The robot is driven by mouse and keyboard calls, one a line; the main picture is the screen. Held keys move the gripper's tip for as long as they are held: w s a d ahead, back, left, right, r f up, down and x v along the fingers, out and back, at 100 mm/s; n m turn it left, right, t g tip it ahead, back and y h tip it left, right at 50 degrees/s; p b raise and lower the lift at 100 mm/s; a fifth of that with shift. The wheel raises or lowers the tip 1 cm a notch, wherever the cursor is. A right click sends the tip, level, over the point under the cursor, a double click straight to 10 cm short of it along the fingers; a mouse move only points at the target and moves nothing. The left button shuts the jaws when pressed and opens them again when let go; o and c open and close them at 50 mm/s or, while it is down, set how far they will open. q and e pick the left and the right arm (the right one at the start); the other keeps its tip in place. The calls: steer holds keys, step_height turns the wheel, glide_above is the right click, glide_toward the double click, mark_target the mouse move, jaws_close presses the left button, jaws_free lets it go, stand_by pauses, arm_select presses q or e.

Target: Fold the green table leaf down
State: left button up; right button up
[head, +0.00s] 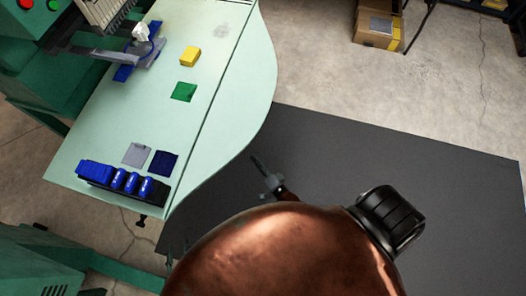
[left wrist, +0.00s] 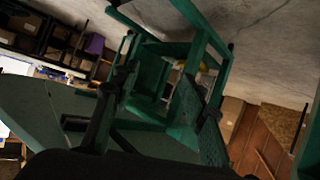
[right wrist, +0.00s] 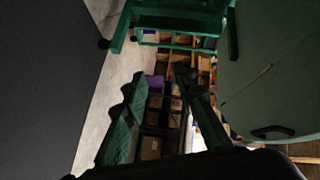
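The green table leaf (head: 222,112) is the strip with a curved outer edge on the right side of the pale green table top (head: 130,110). It looks up and level with the top, along a dark straight seam. In the right wrist view a green panel (right wrist: 272,70), seemingly the leaf's underside, has a dark handle-like part (right wrist: 272,131). My right gripper (right wrist: 160,90) is open and empty; a grey gripper part (head: 267,176) shows beside the leaf's edge, apart from it. My left gripper (left wrist: 160,92) is open and empty before a green frame (left wrist: 165,75).
On the top are a yellow block (head: 190,56), a green square (head: 184,92), grey and navy squares, and blue spools (head: 131,182) in a black holder. A machine stands top left. A dark mat (head: 400,165) and a cardboard box (head: 378,27) are on the floor. My copper-coloured arm hides the front.

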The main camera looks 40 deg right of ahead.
steer(key=shift+s+d+f+n+g+y+p, duration=0.1)
steer(key=shift+s+f+n+g+y+p, duration=0.2)
steer(key=shift+s+f+n, duration=0.5)
steer(key=shift+s+f+n+g+y+p, duration=0.1)
steer(key=shift+s+f+n+g+p, duration=0.25)
steer(key=shift+s+f, duration=0.7)
steer(key=shift+w+f, duration=0.15)
steer(key=shift+c, duration=0.3)
